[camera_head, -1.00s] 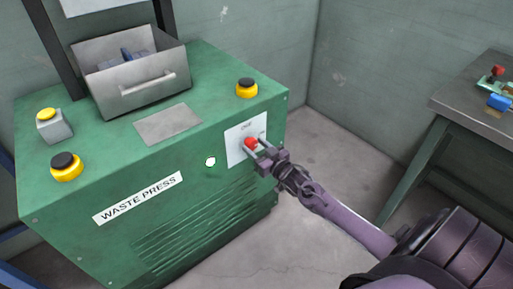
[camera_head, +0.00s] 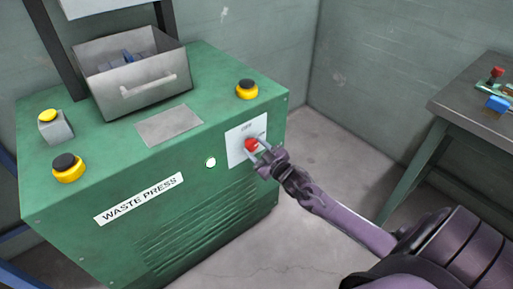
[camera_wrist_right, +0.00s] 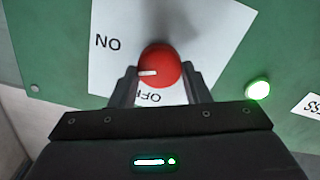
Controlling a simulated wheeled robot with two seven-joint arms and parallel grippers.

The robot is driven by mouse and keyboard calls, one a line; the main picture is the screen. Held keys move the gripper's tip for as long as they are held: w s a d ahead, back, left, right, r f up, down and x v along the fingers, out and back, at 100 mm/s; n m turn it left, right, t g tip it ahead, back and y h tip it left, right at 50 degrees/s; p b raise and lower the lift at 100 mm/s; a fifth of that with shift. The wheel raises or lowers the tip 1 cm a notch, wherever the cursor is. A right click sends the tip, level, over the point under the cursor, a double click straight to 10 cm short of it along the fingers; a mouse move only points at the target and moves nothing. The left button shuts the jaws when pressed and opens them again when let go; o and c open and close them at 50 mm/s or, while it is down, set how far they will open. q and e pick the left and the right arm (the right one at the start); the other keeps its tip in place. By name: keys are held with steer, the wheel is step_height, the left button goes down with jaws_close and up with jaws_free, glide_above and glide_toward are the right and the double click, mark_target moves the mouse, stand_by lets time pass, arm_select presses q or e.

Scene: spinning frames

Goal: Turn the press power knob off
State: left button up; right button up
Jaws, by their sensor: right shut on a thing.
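The red power knob (camera_head: 251,145) sits on a white plate (camera_head: 236,155) on the front of the green waste press (camera_head: 75,195). In the right wrist view, the knob (camera_wrist_right: 160,62) has a white pointer mark directed to the left. The plate reads ON at the upper left and OFF below the knob, both upside down in that view. My right gripper (camera_head: 257,150) is at the knob, its two fingers shut on opposite sides of it. A round indicator light (camera_wrist_right: 257,90) beside the plate glows green. My left gripper is not in view.
An open metal drawer (camera_head: 138,97) sits on top of the press. Yellow-based buttons (camera_head: 68,168) stand at the top corners. A grey table (camera_head: 470,112) with small colored parts is at the right. Floor (camera_head: 325,160) shows between press and table.

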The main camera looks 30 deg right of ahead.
steer(key=n, duration=0.5)
steer(key=shift+n, duration=0.4)
steer(key=n, duration=0.2)
steer(key=shift+a+f+n, duration=0.1)
steer(key=shift+f+n, duration=0.05)
steer(key=shift+n, duration=0.15)
steer(key=n, duration=0.3)
steer(key=shift+n+p, duration=0.3)
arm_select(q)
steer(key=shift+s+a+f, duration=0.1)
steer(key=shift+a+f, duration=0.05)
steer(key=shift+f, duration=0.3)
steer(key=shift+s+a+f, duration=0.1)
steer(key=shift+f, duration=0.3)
arm_select(e)
steer(key=shift+f+n, duration=0.1)
steer(key=shift+n, duration=0.8)
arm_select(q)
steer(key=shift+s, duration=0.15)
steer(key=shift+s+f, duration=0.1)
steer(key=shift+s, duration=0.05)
arm_select(e)
steer(key=o, duration=1)
steer(key=shift+c, duration=0.2)
